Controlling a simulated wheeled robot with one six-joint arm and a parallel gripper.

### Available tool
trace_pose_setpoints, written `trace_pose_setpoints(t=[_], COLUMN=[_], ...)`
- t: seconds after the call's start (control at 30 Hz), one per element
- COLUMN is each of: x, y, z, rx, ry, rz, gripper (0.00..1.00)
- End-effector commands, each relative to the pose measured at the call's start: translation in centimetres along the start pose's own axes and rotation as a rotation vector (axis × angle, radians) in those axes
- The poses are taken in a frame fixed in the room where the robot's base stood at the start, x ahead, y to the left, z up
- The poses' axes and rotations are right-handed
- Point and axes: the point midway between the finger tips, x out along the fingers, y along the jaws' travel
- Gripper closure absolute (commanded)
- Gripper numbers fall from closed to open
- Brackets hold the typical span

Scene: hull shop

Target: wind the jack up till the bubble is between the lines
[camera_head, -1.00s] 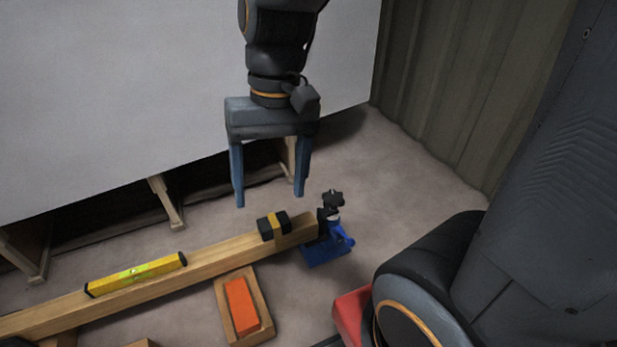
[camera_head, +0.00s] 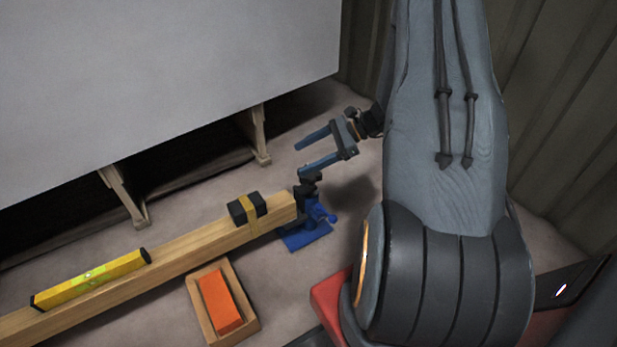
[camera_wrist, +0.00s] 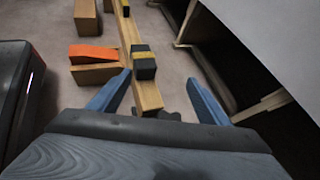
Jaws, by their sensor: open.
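The blue jack (camera_head: 309,232) stands on the floor at the right end of the wooden beam (camera_head: 190,247), with a dark knob (camera_head: 311,183) on top. A yellow spirit level (camera_head: 92,278) lies along the beam's left part; its green vial shows, but the bubble is too small to read. My gripper (camera_head: 300,156) is open and empty, its blue fingers pointing left, with the near finger just above the jack's knob. I cannot tell if they touch. In the wrist view my gripper (camera_wrist: 158,90) straddles the end of the beam (camera_wrist: 148,93), and the jack is mostly hidden.
A black block with a yellow band (camera_head: 247,208) sits on the beam near the jack. A wooden tray (camera_head: 250,334) with an orange block (camera_head: 219,300) lies in front of the beam. A large grey panel (camera_head: 150,80) on wooden supports stands behind. A red object (camera_head: 330,306) is close to my arm.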

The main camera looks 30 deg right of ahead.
Motion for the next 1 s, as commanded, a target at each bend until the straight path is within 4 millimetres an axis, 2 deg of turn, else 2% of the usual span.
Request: trace_pose_setpoints(t=[0.03, 0.1, 0.2, 0.3, 0.47, 0.8, 1.0], x=[-0.3, -1.0, -1.8, -2.4, -2.0, 2.9, 4.6], y=[-0.5, -1.1, -1.6, -1.9, -2.1, -3.5, -4.0], z=[-3.3, -6.4, -9.7, -11.6, -12.6, -12.2, -12.0], rx=[0.063, 0.129, 0.199, 0.24, 0.261, 0.258, 0.259], ry=[-0.022, -0.051, -0.081, -0.1, -0.111, -0.109, -0.109], rz=[-0.058, -0.127, -0.203, -0.25, -0.273, -0.269, -0.27], gripper=[0.29, 0.29, 0.29, 0.29, 0.29, 0.29, 0.29])
